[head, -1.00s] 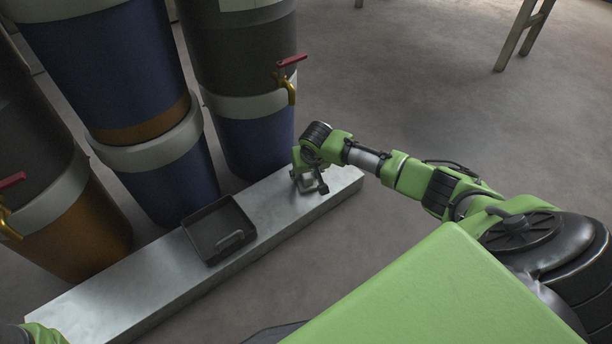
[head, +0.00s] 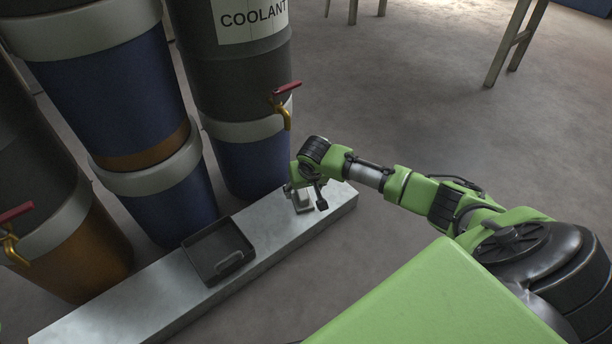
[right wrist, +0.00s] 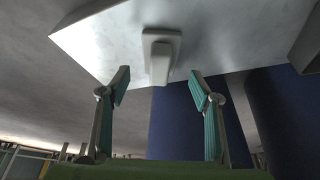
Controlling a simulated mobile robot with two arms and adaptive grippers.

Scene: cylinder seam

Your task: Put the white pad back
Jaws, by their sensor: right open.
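A small whitish block with a raised bar, seemingly the white pad (right wrist: 160,52), rests on the metal bench (head: 100,312). In the head view the pad (head: 303,205) is near the bench's right end, partly covered by my right gripper (head: 305,193). In the right wrist view my right gripper (right wrist: 160,88) is open, with the pad ahead of and between its two teal-lined fingers. A gap shows on either side of the pad, and nothing is held. My left gripper is not in view.
A black tray (head: 220,250) with a handle sits mid-bench. Stacked drums stand behind, one labelled COOLANT (head: 240,60), with a red-handled brass tap (head: 286,105) projecting near my right arm. Another tap (head: 12,235) is at the left.

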